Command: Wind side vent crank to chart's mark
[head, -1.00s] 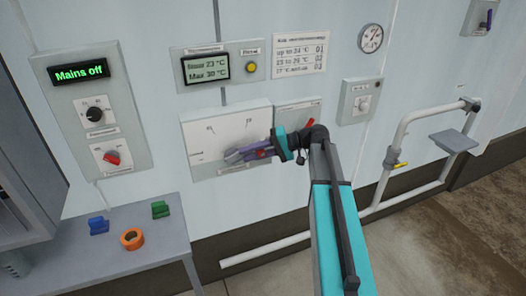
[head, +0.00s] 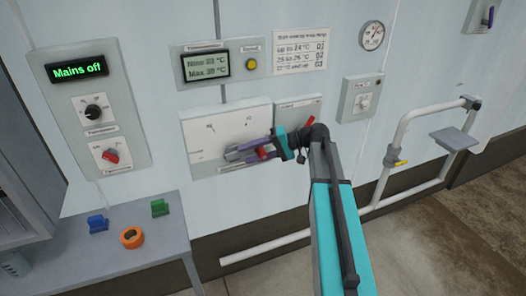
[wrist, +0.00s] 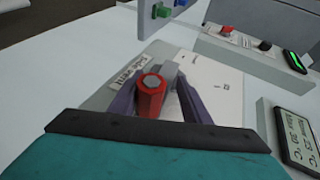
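The side vent crank plate (head: 200,130) is a white wall panel with small marks around a grey crank hub (head: 232,155). The crank's red handle (head: 262,153) points right from the hub; it also shows in the wrist view (wrist: 151,98). My gripper (head: 250,153) is open, its purple fingers on either side of the handle, with a gap at the right finger in the wrist view (wrist: 158,90). The chart (head: 300,52) lists temperature ranges with 01, 02 and 03. The display (head: 206,66) shows two temperatures, roughly 23 and 30 °C, blurred.
A "Mains off" panel (head: 80,70) with knobs is at left. A bench (head: 80,258) holds blue and green pieces and an orange ring (head: 131,238). A smaller panel with a red lever (head: 307,124) adjoins the crank plate. White pipes (head: 388,180) run at right.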

